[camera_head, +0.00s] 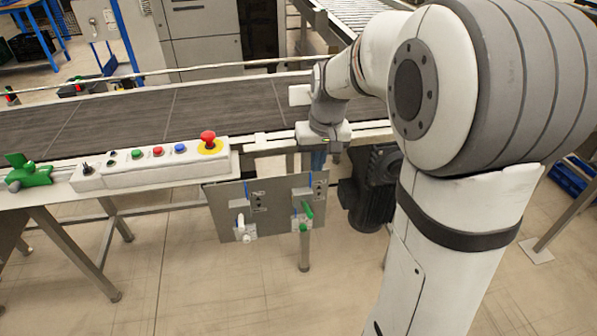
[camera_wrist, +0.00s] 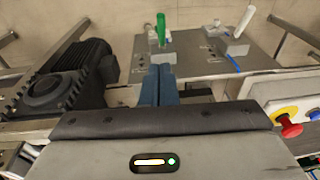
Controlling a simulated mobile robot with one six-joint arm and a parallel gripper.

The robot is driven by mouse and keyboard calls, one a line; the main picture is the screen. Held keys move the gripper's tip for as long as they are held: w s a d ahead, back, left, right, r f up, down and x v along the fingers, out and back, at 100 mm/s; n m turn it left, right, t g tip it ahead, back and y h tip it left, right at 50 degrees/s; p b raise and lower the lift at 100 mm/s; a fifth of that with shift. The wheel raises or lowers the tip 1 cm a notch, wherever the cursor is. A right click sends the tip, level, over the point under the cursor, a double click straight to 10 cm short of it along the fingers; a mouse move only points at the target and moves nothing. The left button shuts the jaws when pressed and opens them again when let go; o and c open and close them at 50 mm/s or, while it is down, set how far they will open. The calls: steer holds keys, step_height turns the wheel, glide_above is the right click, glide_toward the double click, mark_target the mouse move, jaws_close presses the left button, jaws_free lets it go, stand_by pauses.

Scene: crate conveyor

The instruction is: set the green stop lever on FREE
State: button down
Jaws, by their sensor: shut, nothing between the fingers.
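The green stop lever (camera_head: 309,211) is on the right half of a grey panel (camera_head: 268,225) that hangs at the conveyor's front edge. In the wrist view the green lever (camera_wrist: 161,27) stands up from its mount, just beyond my fingertips. Its setting marks are too small to read. My gripper (camera_head: 318,160) is above the panel's upper right part, near the conveyor edge. In the wrist view my gripper's blue fingers (camera_wrist: 159,75) are together and empty, pointing toward the green lever, with a gap to it.
A white lever (camera_head: 241,222) is beside the green one on the panel. A button box (camera_head: 130,172) with a red stop knob (camera_head: 208,138) stands on the edge. A dark motor (camera_head: 376,190) hangs right of the panel. A green clamp-like part (camera_head: 28,172) sits far left.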

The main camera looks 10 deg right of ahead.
steer(key=w+f, duration=0.2)
glide_above(308, 208)
steer(key=d, duration=0.1)
step_height(308, 208, down, 10)
steer(key=shift+s+a+f+b, duration=0.1)
steer(key=shift+a+f+b, duration=0.05)
steer(key=shift+f, duration=0.3)
steer(key=shift+a+f+b, duration=0.1)
steer(key=shift+f+b, duration=0.05)
steer(key=shift+f, duration=0.3)
steer(key=shift+s+a+f, duration=0.1)
steer(key=shift+s+f, duration=0.1)
steer(key=shift+f, duration=0.35)
